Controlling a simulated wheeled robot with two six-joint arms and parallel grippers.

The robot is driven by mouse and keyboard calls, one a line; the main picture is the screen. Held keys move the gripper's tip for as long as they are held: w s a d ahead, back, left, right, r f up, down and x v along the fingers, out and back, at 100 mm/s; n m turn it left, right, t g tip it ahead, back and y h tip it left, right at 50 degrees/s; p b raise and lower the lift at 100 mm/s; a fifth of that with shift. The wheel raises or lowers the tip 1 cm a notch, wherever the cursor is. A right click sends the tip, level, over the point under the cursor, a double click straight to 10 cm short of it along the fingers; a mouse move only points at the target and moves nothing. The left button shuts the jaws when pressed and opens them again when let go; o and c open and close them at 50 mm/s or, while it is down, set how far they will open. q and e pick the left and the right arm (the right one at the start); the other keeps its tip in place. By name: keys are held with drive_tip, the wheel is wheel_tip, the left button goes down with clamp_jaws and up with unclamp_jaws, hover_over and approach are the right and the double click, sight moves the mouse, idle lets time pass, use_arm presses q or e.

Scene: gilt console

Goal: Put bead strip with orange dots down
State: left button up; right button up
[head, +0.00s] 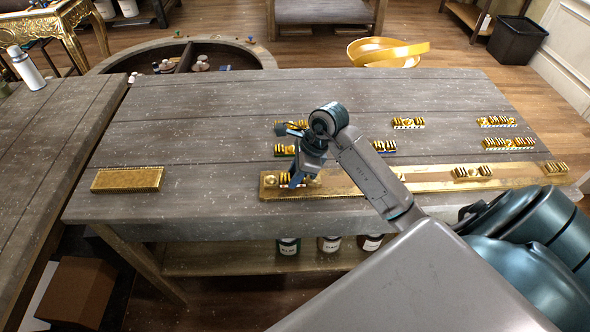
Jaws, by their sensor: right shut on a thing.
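My right gripper (297,178) points down over the left end of a long gilt board (400,181) along the table's front. It is shut on a short gold bead strip (311,180), which is partly hidden by the fingers. The strip is at or just above the board; I cannot tell whether it touches. Its dot colour is too small to make out. Two more strips sit farther right on the board, one in the middle right (472,172) and one at the right end (555,168). My left gripper is not in view.
Other bead strips lie behind the board, including a single one (408,123) and two at the right (497,121) (509,142). Some are partly hidden by my arm. A flat gold block (128,179) lies at front left. The table (200,130) is clear at left and centre-left.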

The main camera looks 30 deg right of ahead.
drive_tip(key=shift+f, duration=0.1)
drive_tip(key=shift+w+f, duration=0.1)
drive_tip(key=shift+f, duration=0.05)
drive_tip(key=o, duration=1)
drive_tip(key=shift+r, duration=0.2)
drive_tip(key=shift+b+v, duration=1.6)
drive_tip(key=shift+v, duration=4.4)
drive_tip(key=shift+a, duration=0.1)
